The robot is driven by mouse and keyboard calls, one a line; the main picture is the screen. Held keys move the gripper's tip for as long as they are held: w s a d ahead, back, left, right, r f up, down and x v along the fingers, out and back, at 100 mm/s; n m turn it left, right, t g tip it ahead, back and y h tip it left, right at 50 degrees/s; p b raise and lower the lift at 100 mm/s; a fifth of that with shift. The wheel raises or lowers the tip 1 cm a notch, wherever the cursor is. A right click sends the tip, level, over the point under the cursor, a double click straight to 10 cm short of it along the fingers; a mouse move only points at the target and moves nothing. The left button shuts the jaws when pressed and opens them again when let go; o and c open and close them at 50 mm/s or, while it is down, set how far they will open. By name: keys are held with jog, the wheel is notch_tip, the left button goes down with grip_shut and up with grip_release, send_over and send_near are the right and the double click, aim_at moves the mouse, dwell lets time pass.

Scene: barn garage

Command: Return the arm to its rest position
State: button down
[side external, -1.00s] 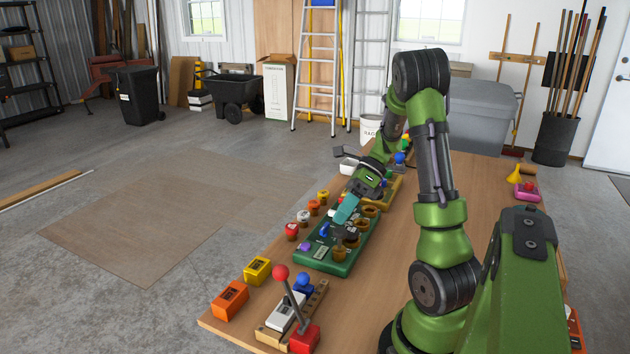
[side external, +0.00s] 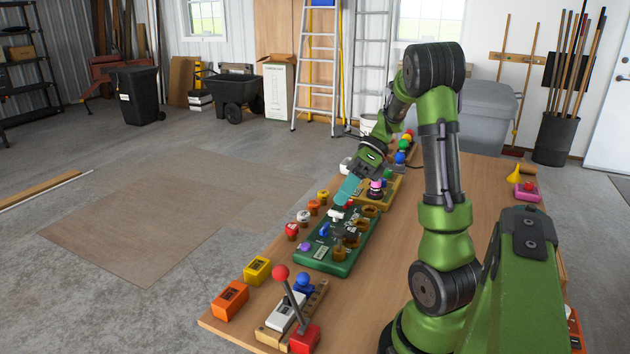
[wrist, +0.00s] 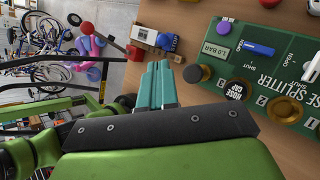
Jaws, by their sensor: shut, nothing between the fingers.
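My green arm (side external: 437,160) reaches over the wooden table, bent at its upper joint. My gripper (side external: 345,190) has teal fingers and hangs tilted just above the far part of the green hose-splitter board (side external: 338,268). In the wrist view the teal fingers (wrist: 158,84) lie side by side, shut with nothing between them. I cannot tell whether the fingertips touch anything.
A yellow board (side external: 388,190) with coloured knobs lies beyond the green one. A red-knobbed lever (side external: 281,273), a yellow box (side external: 257,270) and an orange box (side external: 230,299) are at the near end. The table (side external: 470,180) right of the upper arm is largely clear.

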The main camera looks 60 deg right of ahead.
jog(key=shift+s+d+f+n, duration=0.1)
jog(key=shift+d+f+n, duration=0.15)
jog(key=shift+n, duration=0.15)
jog(key=f+n+h, duration=0.1)
jog(key=n, duration=0.1)
jog(key=a+n+g, duration=0.1)
jog(key=shift+s+f+n+h, duration=0.35)
jog(key=shift+s+n+h, duration=0.05)
jog(key=a+r+n+t+h, duration=0.2)
jog(key=a+r+n, duration=0.2)
jog(key=a+n, duration=0.7)
jog(key=a+r+n+t+h, duration=0.2)
jog(key=a+r+n, duration=0.2)
jog(key=a+n, duration=0.7)
jog(key=shift+w+a+r+n+h, duration=0.25)
jog(key=shift+r+n+h, duration=0.1)
jog(key=shift+n, duration=0.25)
dwell(0.5)
